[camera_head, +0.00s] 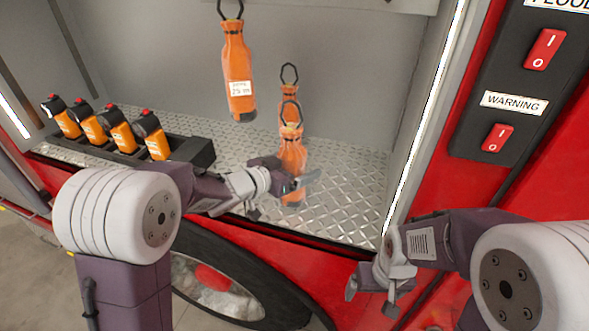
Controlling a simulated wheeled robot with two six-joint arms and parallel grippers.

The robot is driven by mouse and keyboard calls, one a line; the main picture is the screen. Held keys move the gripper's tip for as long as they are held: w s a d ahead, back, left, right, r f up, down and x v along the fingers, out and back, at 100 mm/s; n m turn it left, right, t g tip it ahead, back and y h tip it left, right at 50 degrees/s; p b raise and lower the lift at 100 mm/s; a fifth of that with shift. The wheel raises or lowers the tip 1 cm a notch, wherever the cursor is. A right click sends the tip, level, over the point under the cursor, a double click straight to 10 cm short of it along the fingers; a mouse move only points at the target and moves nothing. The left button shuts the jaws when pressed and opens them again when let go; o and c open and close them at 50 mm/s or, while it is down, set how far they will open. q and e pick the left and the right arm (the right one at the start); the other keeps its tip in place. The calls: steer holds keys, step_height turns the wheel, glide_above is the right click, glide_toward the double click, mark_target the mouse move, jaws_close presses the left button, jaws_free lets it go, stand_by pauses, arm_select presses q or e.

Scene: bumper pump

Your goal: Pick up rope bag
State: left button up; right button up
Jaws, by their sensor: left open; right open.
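Three orange rope bags with dark loops on top are in the compartment. One rope bag (238,72), with a white label, hangs at the upper middle. Another rope bag (290,112) is further back and partly hidden by the nearest one. The nearest rope bag (292,155) is at my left gripper (299,182), which is open with its fingers at the bag's lower part. Whether the fingers touch it I cannot tell. My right gripper (372,292) is open and empty, low in front of the red truck side, away from the bags.
A black holder (202,152) with several orange devices (117,132) stands on the diamond-plate floor (345,205) at the left. A panel (515,85) with red switches is at the right. The compartment's right wall edge and front sill are close to my arms. A wheel (240,275) is below.

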arm_select(q)
steer(key=shift+w+d+f, duration=0.15)
steer(key=shift+w+d, duration=0.1)
steer(key=shift+w, duration=0.15)
steer(key=shift+w+d, duration=0.15)
steer(key=c, duration=1.8)
jaws_close()
steer(key=shift+r, duration=0.2)
